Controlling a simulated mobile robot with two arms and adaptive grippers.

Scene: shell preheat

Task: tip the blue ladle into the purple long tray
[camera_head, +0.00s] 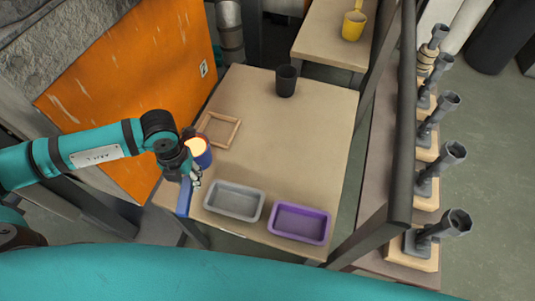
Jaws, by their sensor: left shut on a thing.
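The blue ladle shows as a round cup (208,158) with a glowing orange-yellow fill and a blue handle (184,197) hanging down toward the table's front left edge. My left gripper (194,178) is shut on the ladle, partly hidden by its own wrist. The cup is upright, beside the wooden frame and behind the grey tray; I cannot tell its height. The purple long tray (299,223) lies at the table's front right and looks empty. My right gripper is not in view.
A grey tray (234,201) lies between the ladle and the purple tray. A wooden frame (219,130) and a dark cup (286,81) are on the table (295,145). A dark rail (402,130) runs along the right. The table's middle is clear.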

